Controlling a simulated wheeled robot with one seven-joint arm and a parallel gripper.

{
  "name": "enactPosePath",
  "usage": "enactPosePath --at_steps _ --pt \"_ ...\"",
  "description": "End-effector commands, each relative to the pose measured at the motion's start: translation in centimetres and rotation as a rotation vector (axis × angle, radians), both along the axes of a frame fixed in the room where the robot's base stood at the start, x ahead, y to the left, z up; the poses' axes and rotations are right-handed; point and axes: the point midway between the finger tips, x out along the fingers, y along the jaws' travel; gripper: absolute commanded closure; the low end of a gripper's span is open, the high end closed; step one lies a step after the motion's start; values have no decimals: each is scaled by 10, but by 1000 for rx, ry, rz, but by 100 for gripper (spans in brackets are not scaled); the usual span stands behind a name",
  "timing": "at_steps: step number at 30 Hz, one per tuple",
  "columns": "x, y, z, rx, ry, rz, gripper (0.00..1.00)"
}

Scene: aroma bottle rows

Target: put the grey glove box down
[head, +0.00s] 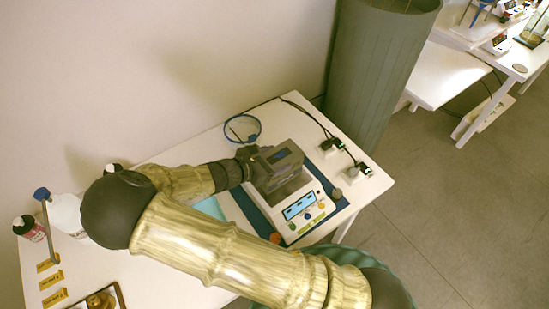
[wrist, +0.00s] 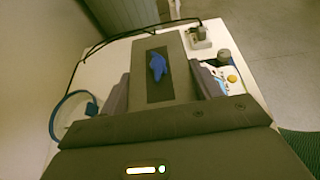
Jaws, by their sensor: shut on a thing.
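The grey glove box (wrist: 178,52) has a dark panel with a blue glove mark on top. It sits between the two fingers of my gripper (wrist: 163,84), which is shut on it. In the head view the grey glove box (head: 284,157) shows at the end of my gripper (head: 268,166), over the back part of a white instrument. I cannot tell whether its underside touches anything. My fingers and the gripper body hide its near side.
The white instrument (head: 303,211) with a screen and coloured buttons stands on a blue mat (head: 337,204). Plugs (head: 355,172), a blue ring (head: 258,130) and a cable lie around it on the white table (head: 377,186). A tall green bin (head: 375,75) stands behind the table.

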Motion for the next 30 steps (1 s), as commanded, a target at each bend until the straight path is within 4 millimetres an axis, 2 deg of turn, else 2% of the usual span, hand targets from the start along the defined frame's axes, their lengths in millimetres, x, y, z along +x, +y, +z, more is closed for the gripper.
enactPosePath --at_steps 5,6,9,21,26,30 --pt "0 0 -2 3 3 0 65" --pt "-1 0 -2 3 4 0 35" --pt "-1 0 -2 3 3 0 15" --pt "-3 4 0 4 2 2 15" --pt "-13 19 7 6 2 3 15" --pt "-28 40 17 8 2 5 15"
